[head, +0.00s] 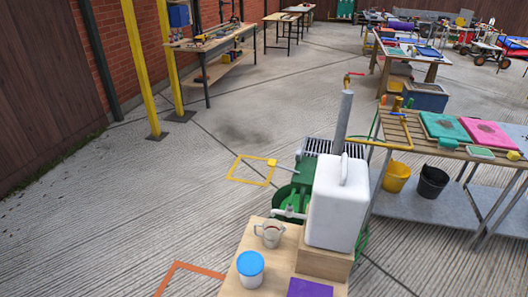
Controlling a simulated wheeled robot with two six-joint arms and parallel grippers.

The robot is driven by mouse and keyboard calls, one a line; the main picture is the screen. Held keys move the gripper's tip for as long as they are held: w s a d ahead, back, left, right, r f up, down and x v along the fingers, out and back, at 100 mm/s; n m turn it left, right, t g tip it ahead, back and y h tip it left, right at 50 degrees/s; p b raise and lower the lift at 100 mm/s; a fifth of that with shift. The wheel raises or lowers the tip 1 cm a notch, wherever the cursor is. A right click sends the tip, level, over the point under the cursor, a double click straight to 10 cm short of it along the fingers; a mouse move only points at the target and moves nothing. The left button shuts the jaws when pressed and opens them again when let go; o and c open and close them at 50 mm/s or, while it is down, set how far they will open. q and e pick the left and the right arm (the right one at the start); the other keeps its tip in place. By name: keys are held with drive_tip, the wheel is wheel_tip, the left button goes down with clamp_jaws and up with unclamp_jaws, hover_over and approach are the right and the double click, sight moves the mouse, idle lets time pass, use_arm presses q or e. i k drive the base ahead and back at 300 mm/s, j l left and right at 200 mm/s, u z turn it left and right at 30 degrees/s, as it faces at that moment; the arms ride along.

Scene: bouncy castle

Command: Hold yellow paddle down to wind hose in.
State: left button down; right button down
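A small yellow piece (272,162), which looks like the paddle, sticks out to the left from a green housing (304,172). It stands above the yellow square outlined on the ground. Below the housing is a round green part (289,203), perhaps the hose reel, partly hidden by the white container and a jug. A thin green hose (362,238) shows at the right of the white container; most of its run is hidden. Neither of my grippers is in view, and nothing is seen touching the yellow piece.
A white container (337,205) on a wooden block hides part of the green unit. A jug (269,234), a blue-lidded tub (250,268) and a purple sheet (310,288) are on the near wooden top. Concrete at left is clear.

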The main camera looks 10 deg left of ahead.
sight(272, 163)
drive_tip(key=j+z, duration=0.25)
drive_tip(key=j, duration=0.6)
drive_tip(key=j+z, duration=0.25)
drive_tip(key=j, duration=0.6)
drive_tip(key=k+j+z, duration=0.1)
drive_tip(key=j+z, duration=0.15)
drive_tip(key=j, duration=0.6)
drive_tip(key=i+j+z, duration=0.2)
drive_tip(key=j, duration=0.2)
drive_tip(key=i+j+z, duration=0.15)
drive_tip(key=j, duration=0.2)
drive_tip(key=j+z, duration=0.2)
drive_tip(key=j, duration=0.2)
drive_tip(key=i+j+z, duration=0.2)
drive_tip(key=j, duration=0.25)
drive_tip(key=i+j+z, duration=0.35)
drive_tip(key=i, duration=0.2)
